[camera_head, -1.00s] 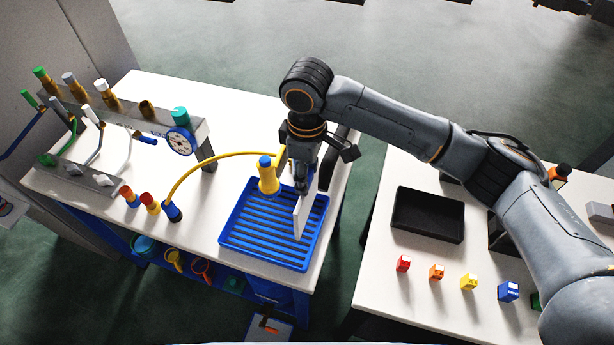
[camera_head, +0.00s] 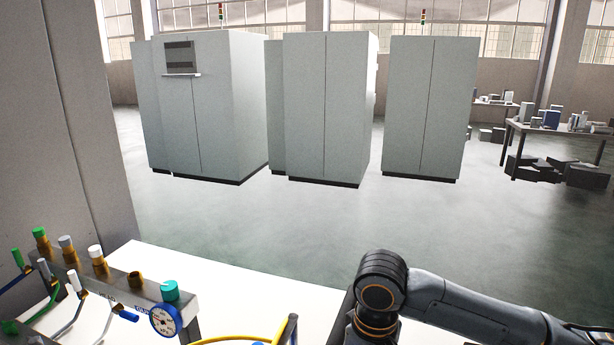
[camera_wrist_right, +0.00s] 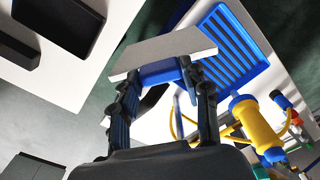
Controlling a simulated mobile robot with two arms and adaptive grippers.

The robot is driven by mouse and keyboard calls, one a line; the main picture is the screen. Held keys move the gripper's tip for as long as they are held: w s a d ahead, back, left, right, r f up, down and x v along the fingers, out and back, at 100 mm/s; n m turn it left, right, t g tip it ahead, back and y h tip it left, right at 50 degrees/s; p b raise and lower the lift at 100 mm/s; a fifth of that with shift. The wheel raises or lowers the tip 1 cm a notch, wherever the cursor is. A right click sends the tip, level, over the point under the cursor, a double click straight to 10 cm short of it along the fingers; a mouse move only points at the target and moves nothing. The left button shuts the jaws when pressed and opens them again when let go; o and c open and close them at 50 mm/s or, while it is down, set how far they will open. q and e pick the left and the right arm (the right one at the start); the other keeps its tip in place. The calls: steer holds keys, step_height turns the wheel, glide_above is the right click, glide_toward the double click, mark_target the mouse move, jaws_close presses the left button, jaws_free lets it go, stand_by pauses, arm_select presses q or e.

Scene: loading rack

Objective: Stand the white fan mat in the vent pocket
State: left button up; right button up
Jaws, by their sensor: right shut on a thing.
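The white fan mat (camera_wrist_right: 172,50) shows in the right wrist view as a pale flat plate across the fingertips. My right gripper (camera_wrist_right: 160,78) is shut on it. A blue patch shows just below the plate between the fingers; I cannot tell what it belongs to. The plate is off the blue slatted tray (camera_wrist_right: 234,42), which lies beyond it to the right in that view. In the head view only part of my right arm shows at the bottom right, and the gripper is below the picture. I cannot make out the vent pocket. My left gripper is not in view.
A yellow cylinder (camera_wrist_right: 256,122) with a blue cap stands near the tray. A black bin (camera_wrist_right: 72,22) is at the upper left of the wrist view. A valve rack with a gauge (camera_head: 167,321) stands on the white table (camera_head: 238,293). Grey cabinets (camera_head: 325,105) stand far behind.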

arm_select(q)
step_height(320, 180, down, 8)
steer(key=b, duration=0.5)
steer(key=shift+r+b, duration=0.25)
steer(key=shift+b, duration=0.1)
arm_select(e)
steer(key=s+d+f+m, duration=0.3)
steer(key=s+d+m, duration=0.2)
steer(key=d+m, duration=0.2)
steer(key=shift+d+m, duration=0.3)
steer(key=shift+d, duration=0.75)
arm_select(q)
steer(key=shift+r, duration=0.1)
arm_select(e)
steer(key=shift+r, duration=0.1)
